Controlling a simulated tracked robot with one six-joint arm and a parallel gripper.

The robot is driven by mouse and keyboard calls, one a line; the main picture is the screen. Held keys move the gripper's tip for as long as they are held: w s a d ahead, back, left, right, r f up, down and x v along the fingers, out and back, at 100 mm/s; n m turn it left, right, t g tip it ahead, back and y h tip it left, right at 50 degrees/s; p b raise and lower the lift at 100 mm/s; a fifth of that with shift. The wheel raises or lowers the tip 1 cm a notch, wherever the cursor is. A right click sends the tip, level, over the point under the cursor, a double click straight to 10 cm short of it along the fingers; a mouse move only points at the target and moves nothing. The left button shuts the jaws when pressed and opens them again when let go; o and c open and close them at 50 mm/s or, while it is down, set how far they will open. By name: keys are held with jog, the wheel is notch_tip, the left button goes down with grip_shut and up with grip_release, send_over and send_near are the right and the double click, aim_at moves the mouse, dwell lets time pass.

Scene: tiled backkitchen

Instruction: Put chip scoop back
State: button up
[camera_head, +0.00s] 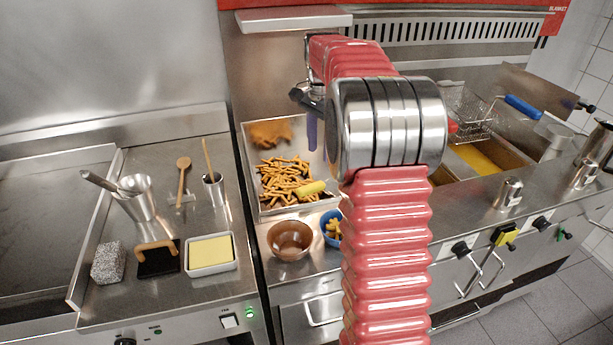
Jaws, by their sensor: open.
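A steel tray (246,165) on the counter holds a heap of chips (283,176) and a brown-orange piece (270,132). A yellow handle-like piece (310,188) lies on the chips; whether it belongs to the chip scoop I cannot tell. A purple handle-like piece (312,130) stands at the tray's back right, partly hidden by my arm. At left, a flared metal vessel (137,198) has a grey handle (100,181) leaning out; it may be the scoop. My gripper (306,97) is small and dark above the tray's back right, open, with nothing clearly held.
A brown bowl (290,240) and a blue bowl (330,229) stand before the tray. A wooden spoon (183,180), a utensil pot (214,188), a yellow-filled dish (211,253) and a grey block (108,263) are at left. Fryer basket (467,112) and oil vat (487,160) are at right.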

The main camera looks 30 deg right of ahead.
jog(key=s+a+r+n+t, duration=0.1)
jog(key=s+a+r+n, duration=0.25)
jog(key=s+a, duration=0.35)
jog(key=s+a+r+n+t, duration=0.25)
jog(key=s+a+n, duration=0.25)
jog(key=a, duration=0.4)
jog(key=s+a+f+n+t, duration=0.1)
jog(key=s+a+f+n, duration=0.1)
jog(key=s+a+n, duration=0.2)
jog(key=s+a+f+n+t, duration=0.1)
jog(key=s+a+f+n, duration=0.2)
jog(key=s, duration=0.8)
jog(key=a+n, duration=0.1)
jog(key=a, duration=0.1)
jog(key=shift+s+a+f, duration=0.15)
jog(key=shift+s+a, duration=0.15)
jog(key=shift+a, duration=0.1)
